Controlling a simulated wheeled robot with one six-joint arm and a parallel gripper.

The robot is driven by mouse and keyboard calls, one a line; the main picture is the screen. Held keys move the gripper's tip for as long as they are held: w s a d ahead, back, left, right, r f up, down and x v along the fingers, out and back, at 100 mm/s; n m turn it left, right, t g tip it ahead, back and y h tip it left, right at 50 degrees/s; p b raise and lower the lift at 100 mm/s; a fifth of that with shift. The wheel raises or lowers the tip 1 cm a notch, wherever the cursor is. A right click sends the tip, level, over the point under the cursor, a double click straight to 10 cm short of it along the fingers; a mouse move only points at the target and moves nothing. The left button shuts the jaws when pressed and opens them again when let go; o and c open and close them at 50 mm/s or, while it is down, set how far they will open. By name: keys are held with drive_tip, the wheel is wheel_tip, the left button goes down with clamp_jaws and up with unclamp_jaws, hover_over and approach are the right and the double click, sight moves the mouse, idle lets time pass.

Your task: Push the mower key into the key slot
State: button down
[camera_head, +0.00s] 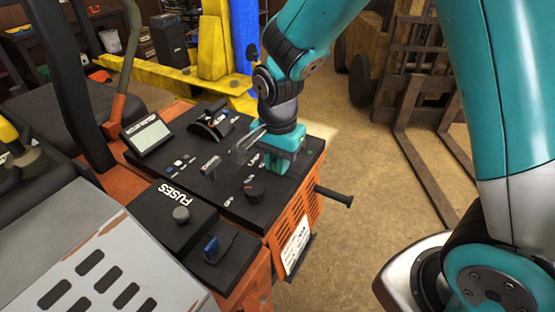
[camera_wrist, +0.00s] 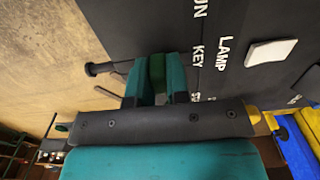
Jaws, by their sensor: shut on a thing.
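My gripper (camera_head: 277,163) is over the right edge of the mower's black control panel (camera_head: 225,205). In the wrist view my gripper (camera_wrist: 158,82) points at the panel beside the white KEY lettering (camera_wrist: 197,56). Its two teal fingers are shut on a dark green piece (camera_wrist: 157,72), which I take to be the mower key; only a strip of it shows between them. The key's shaft and the key slot are hidden by the fingers and gripper body. I cannot tell whether the key touches the panel or enters the slot.
The panel carries a small display (camera_head: 147,134), a black knob (camera_head: 254,189), a FUSES box (camera_head: 172,215) and a blue switch (camera_head: 212,246). A black bar (camera_head: 335,195) juts out on the mower's right side. A forklift (camera_head: 420,110) stands behind; the floor between is clear.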

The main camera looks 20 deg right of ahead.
drive_tip(key=c, duration=1)
unclamp_jaws()
drive_tip(key=shift+r, duration=0.1)
wheel_tip(320, 180, up, 17)
drive_tip(key=shift+r+b, duration=0.15)
drive_tip(key=shift+b, duration=1)
drive_tip(key=s+a+f+n+y, duration=0.1)
drive_tip(key=s+f+n, duration=0.1)
drive_tip(key=s+n, duration=0.4)
drive_tip(key=s+a+f+n+y+b, duration=0.1)
drive_tip(key=s+a+f+n, duration=0.1)
drive_tip(key=s+n, duration=0.4)
drive_tip(key=s+a+f+n+y, duration=0.1)
drive_tip(key=s+f+n+y, duration=0.1)
drive_tip(key=s+n, duration=0.4)
drive_tip(key=shift+s+a+f, duration=0.2)
drive_tip(key=shift+a+f, duration=0.05)
drive_tip(key=shift+f, duration=0.15)
